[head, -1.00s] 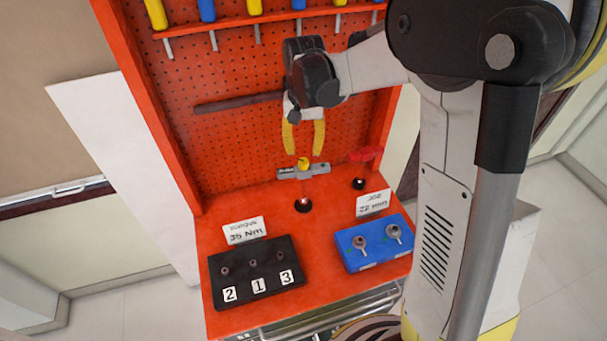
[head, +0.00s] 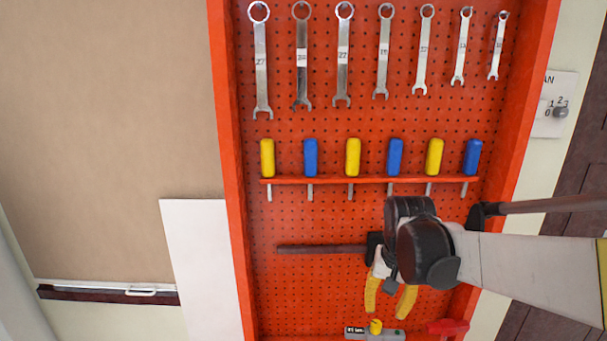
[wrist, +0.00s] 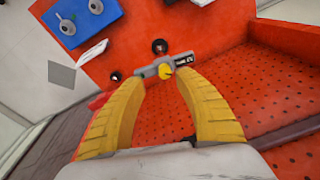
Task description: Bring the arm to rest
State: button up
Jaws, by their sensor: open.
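My gripper (head: 389,303) hangs in front of the red pegboard in the head view, with its yellow fingers pointing down and apart. In the wrist view my gripper (wrist: 165,85) is open, its two fingers curving inward with a gap between the tips. A grey tool with a yellow knob (head: 376,330) is below the fingers in the head view. In the wrist view the grey tool (wrist: 150,72) appears just beyond the fingertips. Nothing is seen held between the fingers. Whether a fingertip touches the tool cannot be told.
The pegboard (head: 330,215) holds several wrenches and a rack (head: 370,180) of yellow and blue screwdrivers. A dark bar (head: 320,249) is left of my gripper. A red-handled item (head: 448,327) is at lower right.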

jog(key=s+f+n+t+b, duration=0.1)
jog(key=s+n+t+b, duration=0.2)
jog(key=s, duration=1.3)
jog(key=t+b, duration=0.2)
jog(key=shift+t, duration=0.4)
